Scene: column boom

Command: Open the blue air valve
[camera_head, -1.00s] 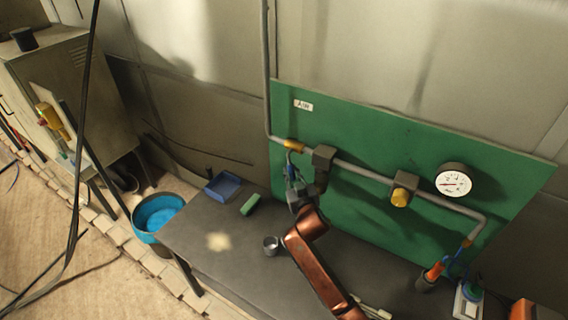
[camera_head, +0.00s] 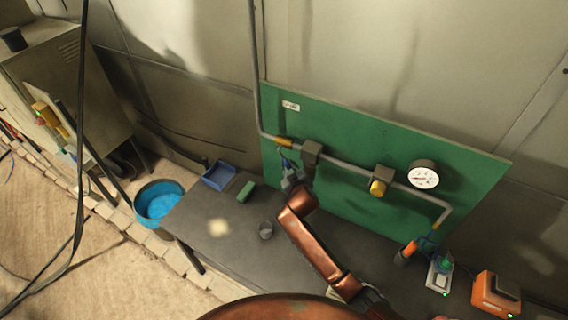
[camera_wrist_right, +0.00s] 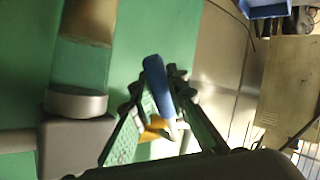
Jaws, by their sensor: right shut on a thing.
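The blue air valve has a brass body (camera_head: 284,142) on the grey pipe at the left end of the green panel. Its blue handle (camera_head: 286,162) hangs below it, partly hidden by my right gripper (camera_head: 289,175). In the right wrist view the blue handle (camera_wrist_right: 158,85) sits between the two fingers of my right gripper (camera_wrist_right: 163,88), which is shut on it. Part of the brass body (camera_wrist_right: 154,131) shows behind the fingers. My left gripper is not in view.
The green panel (camera_head: 345,200) also carries a yellow knob (camera_head: 378,188) and a round gauge (camera_head: 424,175). The dark bench (camera_head: 200,245) holds a blue tray (camera_head: 219,175), a green block (camera_head: 246,191), a metal cup (camera_head: 265,230) and an orange device (camera_head: 495,292).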

